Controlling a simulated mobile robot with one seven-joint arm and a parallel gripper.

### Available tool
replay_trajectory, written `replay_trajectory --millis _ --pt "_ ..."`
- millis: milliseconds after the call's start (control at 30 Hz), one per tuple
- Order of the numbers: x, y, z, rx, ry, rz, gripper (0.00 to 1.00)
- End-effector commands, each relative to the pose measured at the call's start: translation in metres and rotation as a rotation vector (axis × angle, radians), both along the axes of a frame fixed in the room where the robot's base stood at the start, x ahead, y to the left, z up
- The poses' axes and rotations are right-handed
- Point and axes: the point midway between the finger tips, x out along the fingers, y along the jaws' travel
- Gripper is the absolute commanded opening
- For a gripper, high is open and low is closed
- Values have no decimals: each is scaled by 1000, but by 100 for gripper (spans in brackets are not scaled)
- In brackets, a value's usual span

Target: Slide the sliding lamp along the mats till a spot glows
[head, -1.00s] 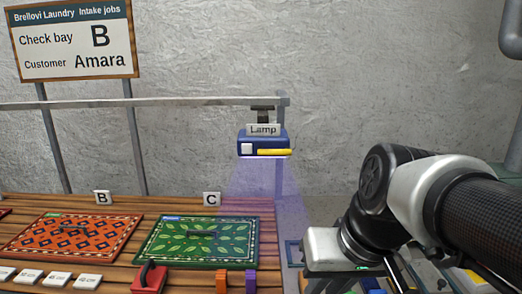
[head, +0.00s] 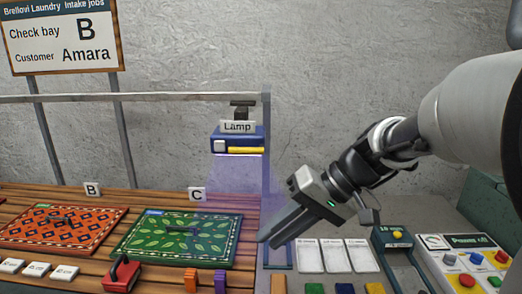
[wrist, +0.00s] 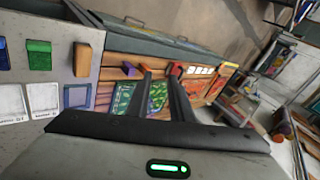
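The sliding lamp (head: 222,146), a blue box with a white button, a yellow bar and a "Lamp" label, hangs at the right end of the grey rail (head: 120,98). The orange-red mat (head: 40,234) lies at bay B, further left. No glowing spot shows on either mat. My gripper (head: 267,241) is open and empty, pointing down-left, lower than the lamp and right of the green mat. The wrist view shows its two fingers apart (wrist: 160,78).
The sign (head: 60,38) reads Check bay B, Customer Amara. A red scrubber-like block (head: 122,275) and orange and purple blocks (head: 191,280) stand at the table's front. White cards (head: 335,256) and a button panel (head: 466,262) lie at right. Air around the lamp is clear.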

Motion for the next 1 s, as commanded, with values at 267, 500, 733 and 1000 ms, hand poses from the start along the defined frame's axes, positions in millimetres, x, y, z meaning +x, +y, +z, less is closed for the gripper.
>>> replay_trajectory --millis 267,500,733,1000 --pt "132 -5 14 563 -145 -2 20" --pt "214 -62 16 887 -411 -121 20" --pt "235 -79 16 957 -504 -167 20" --pt "250 -37 27 957 -500 -164 20"
